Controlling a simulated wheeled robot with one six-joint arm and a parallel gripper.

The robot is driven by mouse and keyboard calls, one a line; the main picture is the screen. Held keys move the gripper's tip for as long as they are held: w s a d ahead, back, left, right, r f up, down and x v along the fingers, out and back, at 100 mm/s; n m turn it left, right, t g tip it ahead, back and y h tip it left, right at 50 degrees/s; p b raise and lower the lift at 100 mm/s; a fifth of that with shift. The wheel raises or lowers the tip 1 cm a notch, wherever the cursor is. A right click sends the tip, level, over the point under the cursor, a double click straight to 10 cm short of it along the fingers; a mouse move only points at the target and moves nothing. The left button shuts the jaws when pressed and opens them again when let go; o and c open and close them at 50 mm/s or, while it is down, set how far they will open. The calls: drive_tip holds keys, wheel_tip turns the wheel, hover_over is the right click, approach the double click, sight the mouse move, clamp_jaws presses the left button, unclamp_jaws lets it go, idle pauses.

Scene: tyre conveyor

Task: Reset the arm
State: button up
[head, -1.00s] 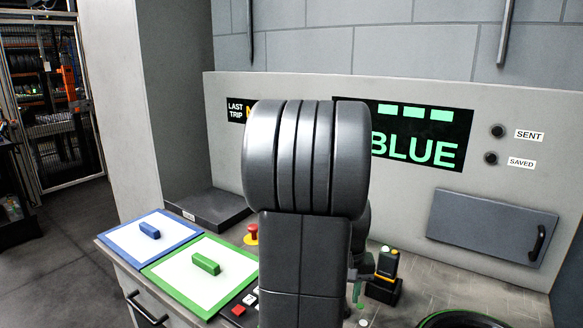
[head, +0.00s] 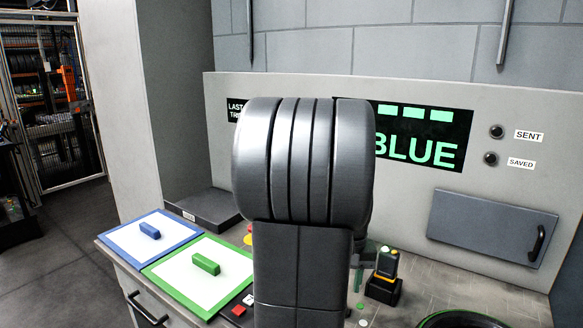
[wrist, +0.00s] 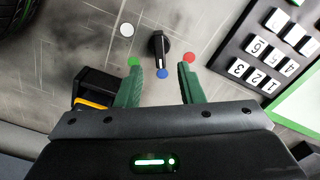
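My gripper (wrist: 158,88) shows in the wrist view with its two green fingers spread apart and nothing between them. It is above the console top, just short of a small black knob (wrist: 158,45). Coloured dots surround the knob: white, green, blue and red. In the head view my own dark arm fills the middle and hides most of the gripper and the knob.
A keypad (wrist: 270,50) lies right of the gripper in the wrist view. A black holder with a yellow-topped device (head: 386,265) stands on the console. A blue-framed panel (head: 125,238) and a green-framed panel (head: 185,290) each bear a block. A screen reads BLUE (head: 425,140).

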wheel_tip(320, 180, down, 6)
drive_tip(key=shift+r, duration=0.2)
drive_tip(key=shift+w+f+n, duration=0.1)
drive_tip(key=shift+n, duration=0.2)
drive_tip(key=n, duration=0.3)
drive_tip(key=shift+b, duration=0.3)
drive_tip(key=shift+a+n+b, duration=0.15)
drive_tip(key=shift+n+b, duration=0.2)
drive_tip(key=shift+n, duration=2.35)
drive_tip(key=shift+s, duration=0.2)
